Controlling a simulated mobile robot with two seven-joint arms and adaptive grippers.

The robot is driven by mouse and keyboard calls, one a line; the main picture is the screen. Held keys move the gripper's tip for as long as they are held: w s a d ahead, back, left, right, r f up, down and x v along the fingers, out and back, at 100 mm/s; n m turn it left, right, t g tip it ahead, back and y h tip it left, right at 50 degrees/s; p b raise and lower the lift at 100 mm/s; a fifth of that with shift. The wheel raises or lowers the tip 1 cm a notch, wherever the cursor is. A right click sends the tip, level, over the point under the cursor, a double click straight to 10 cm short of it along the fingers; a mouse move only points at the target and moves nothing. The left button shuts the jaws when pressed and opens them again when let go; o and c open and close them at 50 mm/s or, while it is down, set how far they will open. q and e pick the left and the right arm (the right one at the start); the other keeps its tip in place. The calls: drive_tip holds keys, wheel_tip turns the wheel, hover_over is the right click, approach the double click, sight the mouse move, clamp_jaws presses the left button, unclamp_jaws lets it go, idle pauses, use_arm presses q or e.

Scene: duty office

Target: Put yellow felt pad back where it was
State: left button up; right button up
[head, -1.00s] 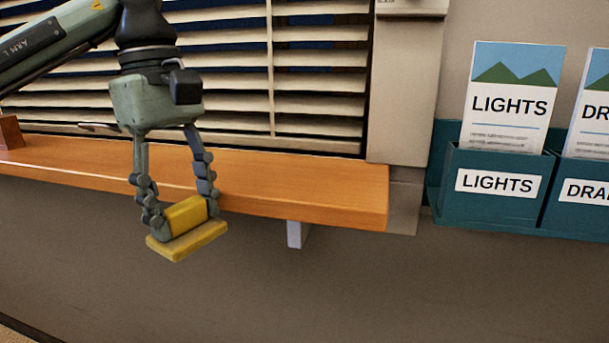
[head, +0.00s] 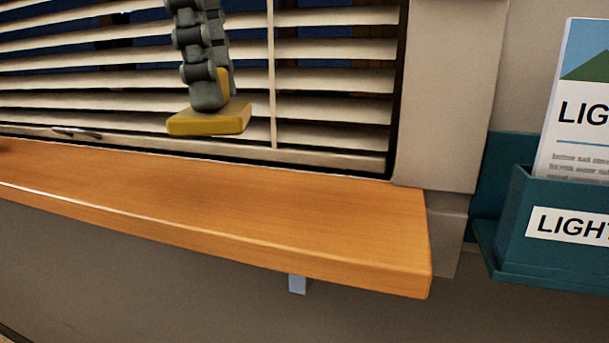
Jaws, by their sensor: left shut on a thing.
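The yellow felt pad (head: 208,121) is a flat yellow block with a raised yellow part on top. My left gripper (head: 212,95) comes down from the top edge and is shut on the raised part. The pad appears in front of the blinds, above the wooden sill (head: 240,215) in the picture, and apart from it. The upper part of the gripper is out of frame. My right gripper does not show.
The sill's top is clear through the middle and right. A pen-like thing (head: 77,132) lies at its back left. White blinds (head: 335,80) stand behind. A teal rack (head: 510,245) labelled LIGHTS holds leaflets at the right.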

use_arm(q)
drive_tip(key=w+d+f, duration=0.1)
drive_tip(key=d, duration=0.1)
drive_tip(key=w+d+f, duration=0.1)
drive_tip(key=d+f, duration=0.1)
drive_tip(key=d, duration=0.1)
drive_tip(key=w+d+f, duration=0.1)
drive_tip(key=d+f, duration=0.1)
drive_tip(key=d, duration=0.1)
drive_tip(key=shift+w+f+p, duration=0.1)
drive_tip(key=shift+p, duration=0.2)
drive_tip(key=shift+f, duration=2)
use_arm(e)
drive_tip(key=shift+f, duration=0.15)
use_arm(q)
drive_tip(key=shift+f, duration=0.2)
drive_tip(key=o, duration=1.1)
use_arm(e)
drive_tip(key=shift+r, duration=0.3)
use_arm(q)
drive_tip(key=shift+r, duration=0.1)
